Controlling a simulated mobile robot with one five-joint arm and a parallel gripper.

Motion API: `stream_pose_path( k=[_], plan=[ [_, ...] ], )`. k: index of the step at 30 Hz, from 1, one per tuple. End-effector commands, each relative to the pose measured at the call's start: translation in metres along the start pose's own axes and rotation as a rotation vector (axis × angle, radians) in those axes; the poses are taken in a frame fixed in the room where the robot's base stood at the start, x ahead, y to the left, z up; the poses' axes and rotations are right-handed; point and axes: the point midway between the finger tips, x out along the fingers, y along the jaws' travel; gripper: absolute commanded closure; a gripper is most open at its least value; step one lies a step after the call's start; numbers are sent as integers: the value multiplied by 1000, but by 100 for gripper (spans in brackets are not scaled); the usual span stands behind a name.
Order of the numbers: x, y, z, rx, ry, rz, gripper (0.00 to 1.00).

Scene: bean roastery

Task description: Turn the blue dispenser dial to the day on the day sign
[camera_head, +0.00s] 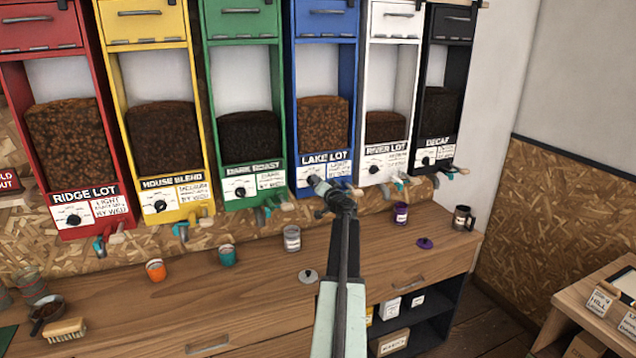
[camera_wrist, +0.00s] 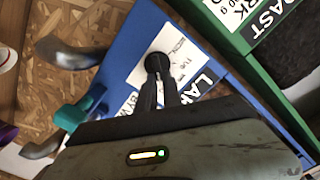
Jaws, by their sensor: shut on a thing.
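The blue dispenser (camera_head: 327,100) hangs on the wall with a sign reading LAKE LOT and brown beans behind its window. My gripper (camera_head: 314,183) is at the dial on its lower front. In the wrist view the dark round dial (camera_wrist: 158,64) sits on a white card (camera_wrist: 180,52), and my gripper (camera_wrist: 160,85) is shut on it. The dial's pointer and markings are mostly hidden by the fingers, so I cannot tell its setting. No day sign can be made out in either view.
A red dispenser (camera_head: 65,130), yellow dispenser (camera_head: 165,130), green dispenser (camera_head: 247,120), white dispenser (camera_head: 390,100) and black dispenser (camera_head: 438,90) hang alongside.

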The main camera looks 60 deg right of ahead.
Motion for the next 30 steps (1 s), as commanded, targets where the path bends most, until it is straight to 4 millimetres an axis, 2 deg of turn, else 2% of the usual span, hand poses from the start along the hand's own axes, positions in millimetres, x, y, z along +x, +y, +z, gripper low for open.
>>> stream_pose_path(
  k=[13, 15, 16, 26, 30],
  plan=[
    [0, 0, 1, 10, -1, 0, 100],
    [0, 0, 1, 10, -1, 0, 76],
    [0, 0, 1, 10, -1, 0, 68],
    [-1, 0, 1, 11, -1, 0, 68],
    [-13, 0, 1, 11, 0, 0, 68]
  ],
)
